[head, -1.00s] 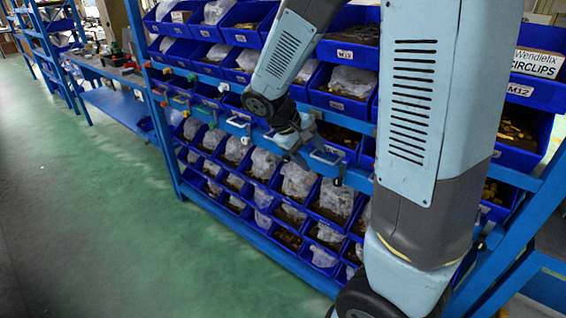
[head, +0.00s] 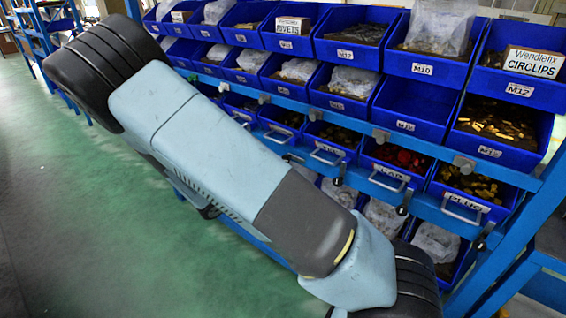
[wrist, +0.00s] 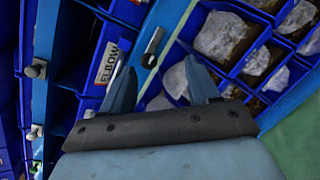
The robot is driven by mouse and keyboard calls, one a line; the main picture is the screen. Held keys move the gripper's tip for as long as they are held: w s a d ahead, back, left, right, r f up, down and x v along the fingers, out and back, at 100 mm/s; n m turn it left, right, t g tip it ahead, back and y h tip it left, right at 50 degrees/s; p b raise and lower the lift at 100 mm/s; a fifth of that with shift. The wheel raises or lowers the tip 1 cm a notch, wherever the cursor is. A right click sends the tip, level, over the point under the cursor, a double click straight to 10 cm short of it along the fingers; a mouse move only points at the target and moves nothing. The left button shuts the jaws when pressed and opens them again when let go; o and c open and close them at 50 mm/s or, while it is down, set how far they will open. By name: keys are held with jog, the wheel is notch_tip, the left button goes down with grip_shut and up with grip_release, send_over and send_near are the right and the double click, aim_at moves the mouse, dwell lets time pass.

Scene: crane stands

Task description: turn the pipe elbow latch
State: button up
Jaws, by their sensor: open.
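In the wrist view a blue drawer with a white label reading ELBOW (wrist: 107,63) lies beyond the left finger. The latch (wrist: 153,42), a short silver lever with a dark pivot end, sits on the blue rail to the right of that label. My gripper (wrist: 160,72) is open, its two fingers spread, and the latch shows ahead between and beyond the fingertips. Nothing is between the fingers. I cannot tell the exact distance to the latch. In the head view my gripper is hidden behind my arm, and I cannot pick out the elbow drawer.
Blue bins with bagged parts (wrist: 222,36) lie right of the rail in the wrist view. Grey knobs (wrist: 36,70) line another rail at left. In the head view a PLUG drawer (head: 463,196) with a handle stands at right. Green floor (head: 90,220) is clear at left.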

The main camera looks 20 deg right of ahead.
jog(key=w+d+f+n+t, duration=0.2)
jog(key=w+d+t, duration=0.1)
jog(key=w+d, duration=0.5)
jog(key=shift+w+f+n, duration=0.15)
jog(key=shift+w+n, duration=0.15)
jog(key=shift+w, duration=0.5)
jog(key=c, duration=1)
jog(key=shift+d, duration=0.1)
jog(key=shift+c, duration=0.2)
